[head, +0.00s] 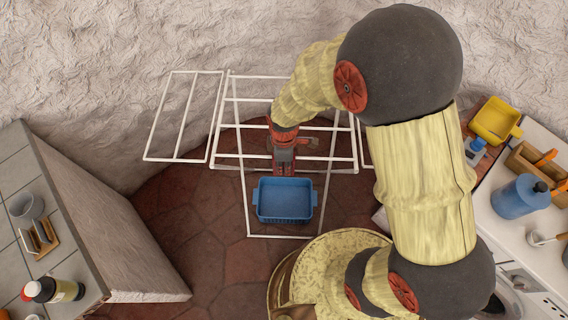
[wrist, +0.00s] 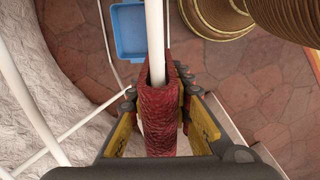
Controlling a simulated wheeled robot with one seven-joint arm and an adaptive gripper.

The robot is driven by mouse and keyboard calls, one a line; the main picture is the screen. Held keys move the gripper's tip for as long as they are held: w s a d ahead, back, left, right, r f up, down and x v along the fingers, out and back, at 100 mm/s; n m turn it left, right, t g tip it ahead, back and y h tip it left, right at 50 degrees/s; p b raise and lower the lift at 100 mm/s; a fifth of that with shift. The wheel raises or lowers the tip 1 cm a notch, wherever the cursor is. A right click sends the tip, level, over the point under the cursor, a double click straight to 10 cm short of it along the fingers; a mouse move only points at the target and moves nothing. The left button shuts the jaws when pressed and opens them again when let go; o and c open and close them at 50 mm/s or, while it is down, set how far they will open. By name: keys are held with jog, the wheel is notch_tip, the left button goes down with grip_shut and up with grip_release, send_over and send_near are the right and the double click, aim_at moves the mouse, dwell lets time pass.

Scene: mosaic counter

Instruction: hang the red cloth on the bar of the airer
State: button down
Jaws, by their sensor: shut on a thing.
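The red cloth (wrist: 160,120) shows in the wrist view as a folded, textured piece wrapped over a white bar (wrist: 154,35) of the airer. The bar passes through the fold, with cloth on both sides of it. My gripper (wrist: 160,90) is shut on the cloth, with a finger at each side. In the head view my gripper (head: 284,153) is above the middle of the white wire airer (head: 196,72). The cloth is hard to make out there, mostly hidden by my gripper and arm.
A blue basket (head: 285,203) is just in front of my gripper, low by the airer, and also shows in the wrist view (wrist: 128,32). A tiled counter (head: 75,210) is at the left. A white counter (head: 500,235) with a blue jug (head: 520,195) is at the right.

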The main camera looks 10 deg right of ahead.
jog(key=shift+f, duration=0.2)
jog(key=c, duration=1.5)
grip_release()
jog(key=shift+c, duration=0.2)
notch_tip(320, 180, up, 12)
